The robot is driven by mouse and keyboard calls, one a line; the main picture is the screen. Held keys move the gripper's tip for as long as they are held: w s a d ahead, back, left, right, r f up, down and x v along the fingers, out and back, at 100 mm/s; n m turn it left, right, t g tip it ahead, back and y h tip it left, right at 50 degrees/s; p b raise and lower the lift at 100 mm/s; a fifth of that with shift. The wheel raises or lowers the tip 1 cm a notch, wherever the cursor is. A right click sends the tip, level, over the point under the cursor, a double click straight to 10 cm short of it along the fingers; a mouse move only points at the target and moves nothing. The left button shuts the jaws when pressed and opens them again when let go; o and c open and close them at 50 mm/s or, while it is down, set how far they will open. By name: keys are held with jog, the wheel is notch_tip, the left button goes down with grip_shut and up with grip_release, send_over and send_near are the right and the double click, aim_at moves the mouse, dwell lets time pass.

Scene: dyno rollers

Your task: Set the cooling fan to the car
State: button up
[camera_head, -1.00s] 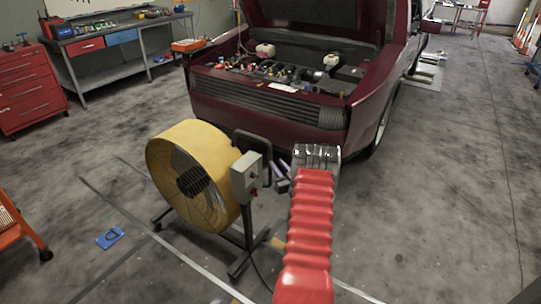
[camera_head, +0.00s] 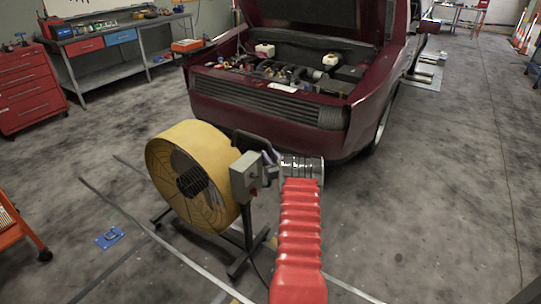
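The cooling fan (camera_head: 186,200) is a large yellow drum with a dark grille, standing upright on a dark wheeled stand. A grey control box (camera_head: 246,175) with a red button is on its right side, and a dark handle frame (camera_head: 252,143) shows behind the box. The dark red car (camera_head: 268,110) stands behind the fan with its hood raised and its engine showing. My gripper (camera_head: 268,159) is at the right of the control box, close to the handle. Its fingers are small and partly hidden by the box, so contact and opening cannot be told.
A red tool chest (camera_head: 30,88) and a grey workbench (camera_head: 118,72) stand at the back left. An orange cart (camera_head: 18,230) is at the left edge. A blue item (camera_head: 109,238) lies on the floor left of the fan. The floor on the right is clear.

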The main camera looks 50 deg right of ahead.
grip_shut()
dwell(0.4)
jog(key=shift+w, duration=0.1)
